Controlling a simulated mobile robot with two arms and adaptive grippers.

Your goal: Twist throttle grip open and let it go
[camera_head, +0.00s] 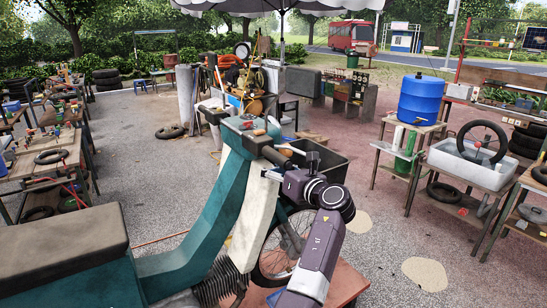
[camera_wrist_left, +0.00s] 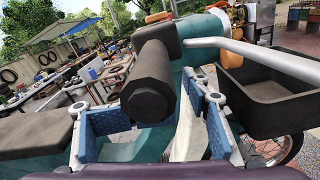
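The teal scooter (camera_head: 205,225) stands in front of me, its handlebar end toward the middle of the head view. Its dark throttle grip (camera_head: 273,155) sticks out at the right of the handlebar. In the left wrist view the black, faceted throttle grip (camera_wrist_left: 150,88) points at the camera. My left gripper (camera_head: 276,170) is at the grip. In the left wrist view its blue-padded fingers (camera_wrist_left: 148,108) are open, one on each side of the grip, with gaps showing. My purple wrist hides part of the front wheel in the head view. My right gripper is not in view.
A pale lever (camera_wrist_left: 260,58) runs right from the handlebar, close to the right finger. A black bin (camera_head: 322,160) stands behind the handlebar. A blue barrel (camera_head: 424,98) on a stand and a white tub (camera_head: 470,170) are at the right. Open gravel lies at the left.

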